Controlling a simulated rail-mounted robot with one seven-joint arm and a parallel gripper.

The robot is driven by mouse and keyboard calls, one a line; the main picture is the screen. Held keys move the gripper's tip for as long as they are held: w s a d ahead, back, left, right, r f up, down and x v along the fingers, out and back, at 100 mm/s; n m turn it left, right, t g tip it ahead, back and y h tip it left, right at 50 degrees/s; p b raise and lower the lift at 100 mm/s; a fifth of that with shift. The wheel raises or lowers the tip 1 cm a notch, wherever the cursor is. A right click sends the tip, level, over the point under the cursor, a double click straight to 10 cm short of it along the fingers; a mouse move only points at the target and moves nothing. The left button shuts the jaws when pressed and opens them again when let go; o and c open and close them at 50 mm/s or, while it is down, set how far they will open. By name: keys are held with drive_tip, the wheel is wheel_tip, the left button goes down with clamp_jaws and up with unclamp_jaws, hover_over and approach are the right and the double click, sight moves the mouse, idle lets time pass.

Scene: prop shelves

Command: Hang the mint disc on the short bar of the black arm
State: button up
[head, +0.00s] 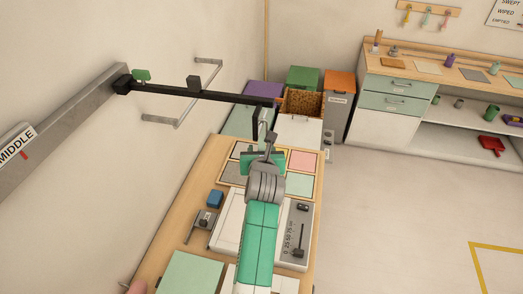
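The black arm (215,95) reaches right from a grey wall rail. A green knob (141,75) and a black block (193,83) sit on it. At its right end short dark and pale grey pieces hang down; I cannot tell which is the short bar. My gripper (270,137) is just below that end, over the bench, seen from behind. Its fingers are small and overlap the hanging pieces, so their opening and any contact are unclear. I cannot make out a mint disc; it may be hidden by my gripper or edge-on.
The wooden bench (211,172) below carries coloured squares, a blue block (215,199) and a grey scale panel (298,232). A grey wall bracket (180,122) sticks out behind the black arm. Bins and an open brown-lined box (303,101) stand beyond.

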drive_tip(key=v, duration=0.7)
drive_tip(key=shift+s+r, duration=0.2)
drive_tip(key=shift+s, duration=0.15)
drive_tip(key=s+d+p, duration=0.1)
drive_tip(key=d+p, duration=0.1)
drive_tip(key=d, duration=0.6)
drive_tip(key=shift+s, duration=0.4)
